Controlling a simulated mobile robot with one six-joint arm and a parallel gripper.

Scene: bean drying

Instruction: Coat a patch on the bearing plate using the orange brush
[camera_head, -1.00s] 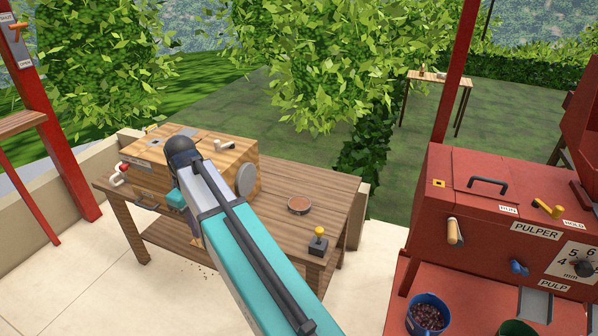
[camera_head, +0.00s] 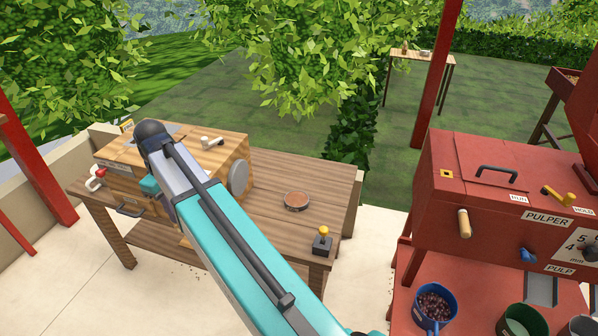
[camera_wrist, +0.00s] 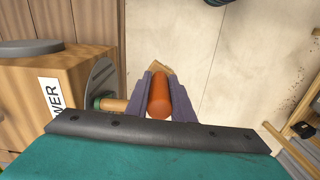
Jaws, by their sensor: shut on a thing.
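My gripper (camera_wrist: 159,92) is shut on the orange brush (camera_wrist: 159,98), whose orange handle sits between the two dark fingers in the wrist view. A tan part shows beyond the fingertips; I cannot tell if it is the bristles. A grey round disc on the side of a wooden box (camera_head: 210,165) looks like the bearing plate (camera_head: 239,177); it also shows edge-on in the wrist view (camera_wrist: 101,80), left of my gripper. The brush appears apart from it. In the head view my arm hides the gripper and brush.
A dish of brown stuff (camera_head: 297,201) and a yellow-knobbed block (camera_head: 321,240) are on the wooden table (camera_head: 285,170). A green-collared wooden peg (camera_wrist: 113,105) lies close left of my gripper. The red pulper (camera_head: 500,200) and a blue pot (camera_head: 435,308) are at right.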

